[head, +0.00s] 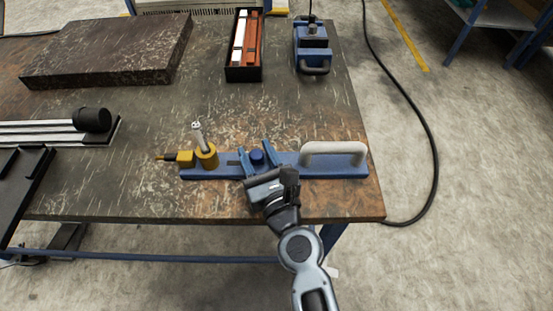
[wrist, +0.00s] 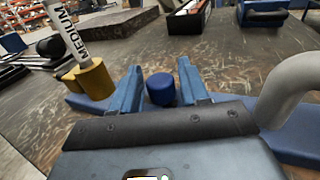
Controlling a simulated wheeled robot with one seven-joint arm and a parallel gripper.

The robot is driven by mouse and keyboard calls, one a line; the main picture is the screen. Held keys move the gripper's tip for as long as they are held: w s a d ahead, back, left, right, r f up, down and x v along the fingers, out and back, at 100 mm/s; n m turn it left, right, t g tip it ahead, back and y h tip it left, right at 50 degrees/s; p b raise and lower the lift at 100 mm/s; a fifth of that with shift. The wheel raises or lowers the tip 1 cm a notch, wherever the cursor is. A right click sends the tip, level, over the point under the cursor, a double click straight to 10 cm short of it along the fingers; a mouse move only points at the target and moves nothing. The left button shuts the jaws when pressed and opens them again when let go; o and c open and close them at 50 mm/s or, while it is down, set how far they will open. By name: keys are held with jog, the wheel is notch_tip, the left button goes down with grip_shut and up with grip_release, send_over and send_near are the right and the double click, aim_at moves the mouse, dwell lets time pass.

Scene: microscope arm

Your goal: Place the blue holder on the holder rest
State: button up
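A short round blue piece (head: 257,157), which looks like the blue holder, stands on a long blue base plate (head: 222,170) near the table's front edge. My gripper (head: 254,147) is low over the plate, reaching from the front. Its two blue fingers are open on either side of the blue piece. In the wrist view the blue piece (wrist: 161,89) sits between the fingers (wrist: 159,67), with a gap visible on each side. Its lower part is hidden by my gripper. I cannot tell which thing is the holder rest.
A yellow holder (head: 206,158) with an upright tube marked MEDIUM (wrist: 69,30) stands on the plate's left. A pale arched handle (head: 333,148) rises at its right. A dark slab (head: 110,50), an open box (head: 244,73) and a blue device (head: 313,50) lie farther back.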

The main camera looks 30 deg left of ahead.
grip_shut()
dwell(0.3)
jog(key=shift+r, duration=0.15)
